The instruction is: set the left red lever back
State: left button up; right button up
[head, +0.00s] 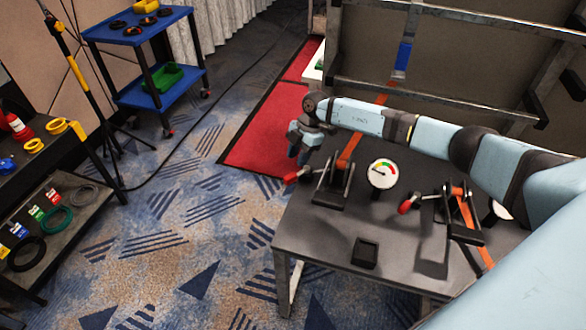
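The left lever has a red handle (291,178) that points left past the table edge, from a black bracket (331,188) with an orange strap. A second lever with a red handle (405,206) sits further right, its black bracket (461,218) also on an orange strap. My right arm reaches across from the right, and its gripper (299,154) hangs just above the left red handle in the picture. A gap seems to show between gripper and handle. The fingers are small and dark, so their opening is unclear. My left gripper is out of view.
The levers stand on a grey table (325,240) with a round gauge (382,174) and a small black tray (364,253). A metal frame (480,85) rises behind. A blue cart (150,60) and a dark shelf (50,240) stand left. Carpet between is clear.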

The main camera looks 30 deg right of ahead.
jog(key=v, duration=0.7)
jog(key=shift+r, duration=0.1)
